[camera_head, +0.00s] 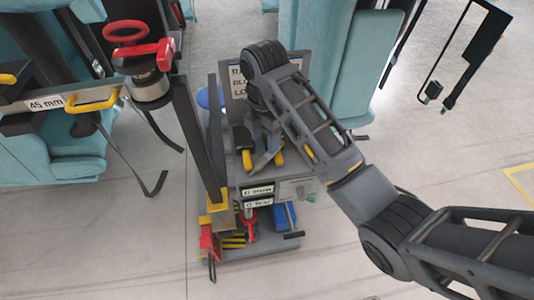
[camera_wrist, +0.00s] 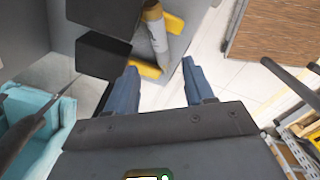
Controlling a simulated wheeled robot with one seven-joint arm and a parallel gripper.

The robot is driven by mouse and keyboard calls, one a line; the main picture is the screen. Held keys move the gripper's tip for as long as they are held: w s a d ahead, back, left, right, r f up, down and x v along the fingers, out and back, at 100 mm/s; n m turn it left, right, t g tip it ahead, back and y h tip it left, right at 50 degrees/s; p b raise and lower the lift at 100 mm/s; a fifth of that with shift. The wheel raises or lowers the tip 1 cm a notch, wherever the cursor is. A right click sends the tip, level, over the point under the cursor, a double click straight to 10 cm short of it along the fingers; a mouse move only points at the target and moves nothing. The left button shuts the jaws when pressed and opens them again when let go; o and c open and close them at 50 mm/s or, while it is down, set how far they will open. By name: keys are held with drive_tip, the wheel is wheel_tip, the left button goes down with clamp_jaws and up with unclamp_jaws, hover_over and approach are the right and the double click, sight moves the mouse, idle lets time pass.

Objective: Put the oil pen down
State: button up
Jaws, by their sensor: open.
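A slim grey cylinder with a tan end, which looks like the oil pen (camera_wrist: 156,36), is in the wrist view, beyond my fingertips. It lies or leans on a grey surface between two yellow pieces (camera_wrist: 145,68). My gripper (camera_wrist: 160,78) is open, with its two blue-grey fingers on either side of an empty gap; I see no contact with the pen. In the head view my gripper (camera_head: 264,134) points down over the cart's upper shelf, beside the yellow pieces (camera_head: 278,156). The pen is hard to make out there, partly behind my gripper.
The cart (camera_head: 262,252) carries labelled fronts, a blue box (camera_head: 285,216) and red tools low down. A dark upright post (camera_head: 196,140) stands left of my gripper. Teal train seats (camera_head: 345,60) stand behind. A black block (camera_wrist: 100,54) is close to my left finger.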

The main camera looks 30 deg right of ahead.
sight(264, 158)
drive_tip(key=f, duration=0.7)
drive_tip(key=shift+s+a+f, duration=0.1)
drive_tip(key=shift+a+f, duration=0.1)
drive_tip(key=shift+c, duration=0.5)
clamp_jaws()
